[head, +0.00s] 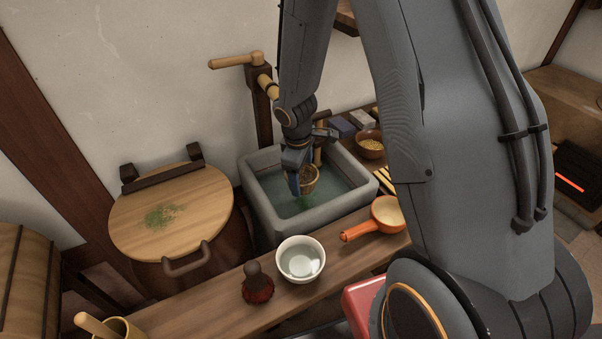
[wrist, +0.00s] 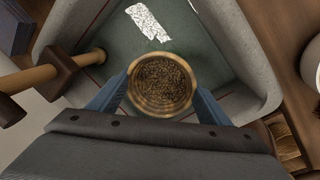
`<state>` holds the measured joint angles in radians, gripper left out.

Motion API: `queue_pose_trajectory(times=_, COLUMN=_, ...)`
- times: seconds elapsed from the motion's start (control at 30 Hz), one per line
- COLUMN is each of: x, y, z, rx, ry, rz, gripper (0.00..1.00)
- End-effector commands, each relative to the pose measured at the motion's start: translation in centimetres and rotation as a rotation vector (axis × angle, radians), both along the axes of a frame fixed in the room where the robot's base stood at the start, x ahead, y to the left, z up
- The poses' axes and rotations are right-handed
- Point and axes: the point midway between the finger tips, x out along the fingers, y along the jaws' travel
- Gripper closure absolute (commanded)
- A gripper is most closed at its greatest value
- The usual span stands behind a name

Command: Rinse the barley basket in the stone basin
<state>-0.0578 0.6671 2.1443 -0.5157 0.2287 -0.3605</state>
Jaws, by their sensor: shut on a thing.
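The barley basket (wrist: 162,84) is small, round and tan, with brown grain showing inside it in the wrist view. My gripper (head: 302,187) is shut on it, with one blue finger on each side of the basket. In the head view the basket (head: 312,176) is held inside the outline of the grey stone basin (head: 318,219), partly hidden by my gripper. The basin holds greenish water (head: 335,190). I cannot tell whether the basket's bottom touches the water. A wooden spout with a handle (head: 236,61) stands on a post at the basin's back left.
A white bowl (head: 301,261), a dark red brush (head: 257,287) and an orange pan (head: 383,215) stand on the front plank (head: 205,305). A round wooden lid (head: 196,215) with green bits lies left of the basin. A bowl of grain (head: 371,144) is behind right.

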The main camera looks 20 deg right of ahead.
Motion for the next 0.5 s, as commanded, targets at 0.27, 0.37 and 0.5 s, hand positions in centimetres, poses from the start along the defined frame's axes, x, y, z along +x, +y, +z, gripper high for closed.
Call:
queue_pose_trajectory(times=0.27, x=0.1, y=0.0, z=-2.6, rx=0.000, ry=-0.001, rz=0.001, gripper=0.58)
queue_pose_trajectory(times=0.37, x=0.1, y=0.0, z=-3.3, rx=0.000, ry=-0.001, rz=0.000, gripper=0.58)
queue_pose_trajectory(times=0.5, x=0.1, y=0.0, z=-4.4, rx=0.000, ry=-0.001, rz=0.000, gripper=0.58)
